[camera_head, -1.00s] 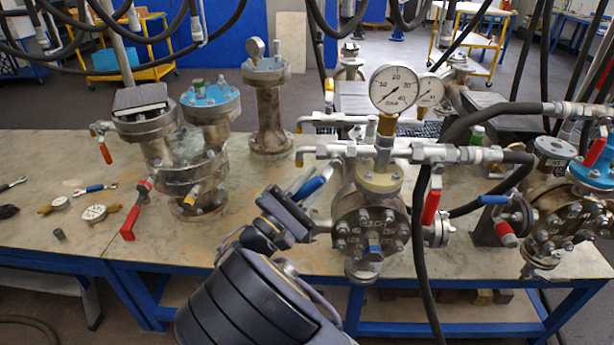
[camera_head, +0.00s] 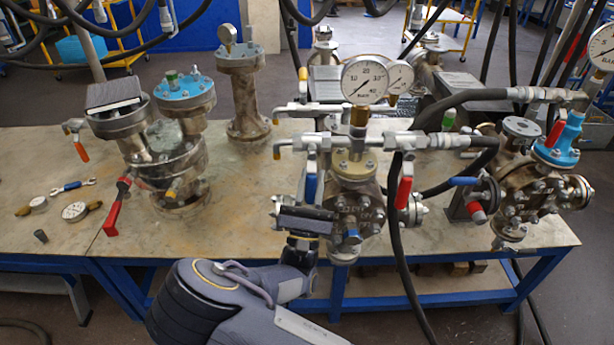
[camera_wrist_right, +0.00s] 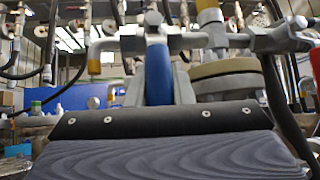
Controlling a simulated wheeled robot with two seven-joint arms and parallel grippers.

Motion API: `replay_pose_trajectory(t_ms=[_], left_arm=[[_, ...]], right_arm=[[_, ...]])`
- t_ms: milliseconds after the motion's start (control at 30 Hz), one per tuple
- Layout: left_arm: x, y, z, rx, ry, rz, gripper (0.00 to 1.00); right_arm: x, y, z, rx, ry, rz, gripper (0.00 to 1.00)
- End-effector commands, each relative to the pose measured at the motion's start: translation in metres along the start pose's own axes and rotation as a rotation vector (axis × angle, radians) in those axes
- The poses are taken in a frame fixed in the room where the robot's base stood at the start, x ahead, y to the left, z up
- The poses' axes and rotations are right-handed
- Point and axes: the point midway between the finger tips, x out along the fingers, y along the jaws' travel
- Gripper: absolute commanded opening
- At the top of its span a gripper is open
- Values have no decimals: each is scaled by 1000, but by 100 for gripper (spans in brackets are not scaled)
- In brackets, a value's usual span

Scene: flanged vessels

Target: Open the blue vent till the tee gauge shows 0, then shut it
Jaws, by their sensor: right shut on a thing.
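The vent's blue lever (camera_head: 311,186) hangs nearly straight down below the pipe fitting left of the tee. My right gripper (camera_head: 310,190) is shut on this lever. In the right wrist view the blue lever (camera_wrist_right: 158,72) stands upright between the two grey fingers. The tee gauge (camera_head: 365,79) is a round white dial above the tee, marked in bar. Its needle seems to point to the lower left, but the exact reading is too small to tell. My left gripper is not in view.
A second gauge (camera_head: 399,78) stands just behind the first. A red lever (camera_head: 404,192) hangs right of the tee, beside a black hose (camera_head: 396,250). Flanged vessels stand at left and right.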

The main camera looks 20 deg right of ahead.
Motion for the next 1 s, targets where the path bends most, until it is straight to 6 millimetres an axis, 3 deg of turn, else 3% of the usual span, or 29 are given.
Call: replay_pose_trajectory(t_ms=[633,667,800,1000], left_arm=[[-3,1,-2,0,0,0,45],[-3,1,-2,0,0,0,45],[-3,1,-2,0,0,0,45],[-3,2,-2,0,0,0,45]], right_arm=[[-1,-4,-1,-39,-8,35,0],[-1,-4,-1,-39,-8,35,24],[0,-4,-1,-37,-8,35,42],[0,-3,-1,-36,-9,34,43]])
